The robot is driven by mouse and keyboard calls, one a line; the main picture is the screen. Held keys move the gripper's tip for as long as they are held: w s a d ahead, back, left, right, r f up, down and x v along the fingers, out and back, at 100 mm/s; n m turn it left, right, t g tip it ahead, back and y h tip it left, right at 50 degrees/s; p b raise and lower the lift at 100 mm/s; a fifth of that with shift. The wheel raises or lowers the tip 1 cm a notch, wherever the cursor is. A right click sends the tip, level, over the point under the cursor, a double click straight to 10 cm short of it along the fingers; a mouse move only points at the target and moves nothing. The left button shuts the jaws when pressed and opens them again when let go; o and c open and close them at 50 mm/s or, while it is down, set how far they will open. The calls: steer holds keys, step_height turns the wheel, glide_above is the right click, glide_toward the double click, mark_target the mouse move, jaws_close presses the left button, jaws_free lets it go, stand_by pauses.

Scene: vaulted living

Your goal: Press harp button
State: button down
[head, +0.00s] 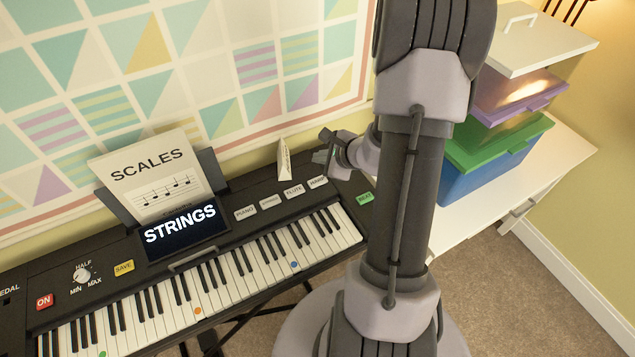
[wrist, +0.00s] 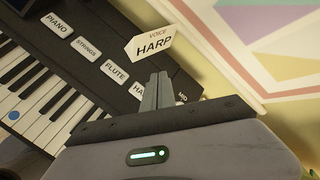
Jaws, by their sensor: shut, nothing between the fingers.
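The white harp button (head: 317,182) is the rightmost of a row of white voice buttons on the dark keyboard panel. In the wrist view the harp button (wrist: 138,89) is partly hidden by my fingers. My gripper (head: 322,157) is shut and empty, near the panel's back edge, behind the harp button in the head view. In the wrist view its fingertips (wrist: 158,76) show just right of the button; I cannot tell their height above the panel. The keyboard's screen (head: 181,231) reads STRINGS. A small card (wrist: 151,42) reading VOICE HARP stands behind the buttons.
The flute (head: 293,190), strings (head: 270,201) and piano (head: 245,212) buttons lie left of harp. A green BEAT button (head: 365,198) lies to the right, beside my arm. A SCALES music sheet (head: 150,175) stands behind the screen. Stacked boxes (head: 497,150) sit on a white cabinet at right.

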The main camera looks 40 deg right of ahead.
steer(key=b, duration=0.4)
glide_above(320, 183)
step_height(320, 183, down, 6)
steer(key=shift+r, duration=0.1)
steer(key=shift+f+b, duration=0.45)
steer(key=shift+f, duration=0.15)
stand_by(1.1)
steer(key=shift+f+b, duration=0.25)
steer(key=shift+b, duration=0.45)
steer(key=shift+f+b, duration=0.35)
steer(key=shift+b, duration=0.15)
steer(key=shift+r, duration=0.1)
stand_by(0.5)
steer(key=shift+r+p, duration=0.45)
steer(key=shift+r, duration=0.25)
